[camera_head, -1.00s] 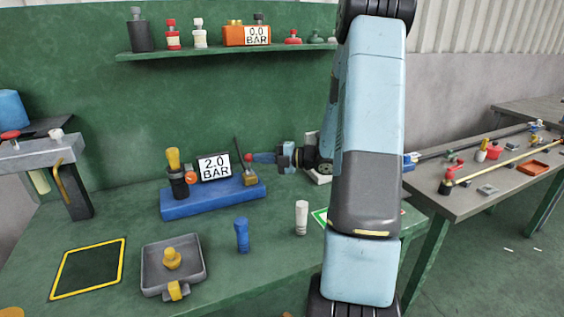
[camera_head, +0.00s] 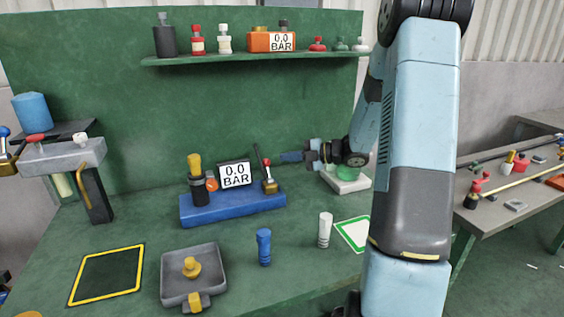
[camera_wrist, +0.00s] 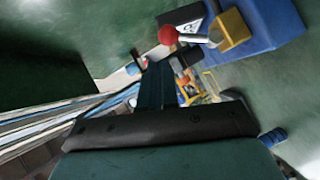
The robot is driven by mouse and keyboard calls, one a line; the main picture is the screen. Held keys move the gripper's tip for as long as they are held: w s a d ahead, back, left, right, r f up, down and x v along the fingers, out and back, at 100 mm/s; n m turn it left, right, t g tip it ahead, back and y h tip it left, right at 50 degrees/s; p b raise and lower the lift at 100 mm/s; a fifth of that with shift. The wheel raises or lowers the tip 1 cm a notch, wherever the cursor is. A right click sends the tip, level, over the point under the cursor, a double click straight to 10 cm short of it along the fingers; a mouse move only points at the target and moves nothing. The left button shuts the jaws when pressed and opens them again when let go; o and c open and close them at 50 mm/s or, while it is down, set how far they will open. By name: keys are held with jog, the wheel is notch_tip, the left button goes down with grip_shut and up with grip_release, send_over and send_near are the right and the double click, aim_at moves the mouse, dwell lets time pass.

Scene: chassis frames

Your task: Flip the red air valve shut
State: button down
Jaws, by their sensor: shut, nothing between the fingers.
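The red air valve (camera_head: 269,185) is a brass block at the right end of a blue base (camera_head: 230,208), with a silver lever topped by a red ball. In the head view the lever stands roughly upright. The wrist view shows the red ball (camera_wrist: 168,35), the lever and the brass body (camera_wrist: 234,30) near the top. My gripper (camera_head: 281,157) is shut and empty, just right of the red ball in the head view. Its fingers also show in the wrist view (camera_wrist: 155,68). I cannot tell whether they touch the lever.
A yellow-topped black cylinder (camera_head: 197,180) stands on the blue base's left end. A blue peg (camera_head: 264,247), a white peg (camera_head: 325,230) and a grey tray (camera_head: 180,262) are in front. A pale block (camera_head: 345,182) lies under my wrist. A shelf (camera_head: 230,60) hangs above.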

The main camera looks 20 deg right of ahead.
jog(key=s+d+r, duration=0.3)
jog(key=d+r, duration=0.2)
jog(key=d, duration=0.4)
jog(key=shift+s, duration=0.2)
jog(key=shift+r, duration=0.1)
jog(key=s+a+r+n+g+h, duration=0.3)
jog(key=s+a+n, duration=0.4)
jog(key=n, duration=0.3)
jog(key=s+a+r+n+g+h, duration=0.2)
jog(key=s+a+n+g, duration=0.1)
jog(key=s+a+n, duration=0.65)
jog(key=s+d+r+n+t+h, duration=0.1)
jog(key=s+n+h, duration=0.3)
jog(key=n, duration=0.9)
jog(key=s+d+r+n+t+h, duration=0.1)
jog(key=s+r+n+t+h, duration=0.1)
jog(key=s+n, duration=0.7)
jog(key=r+n+h, duration=0.1)
jog(key=n+h, duration=0.1)
jog(key=n, duration=0.2)
jog(key=shift+s+d+t, duration=0.2)
jog(key=shift+d+t, duration=0.1)
jog(key=shift+d, duration=0.1)
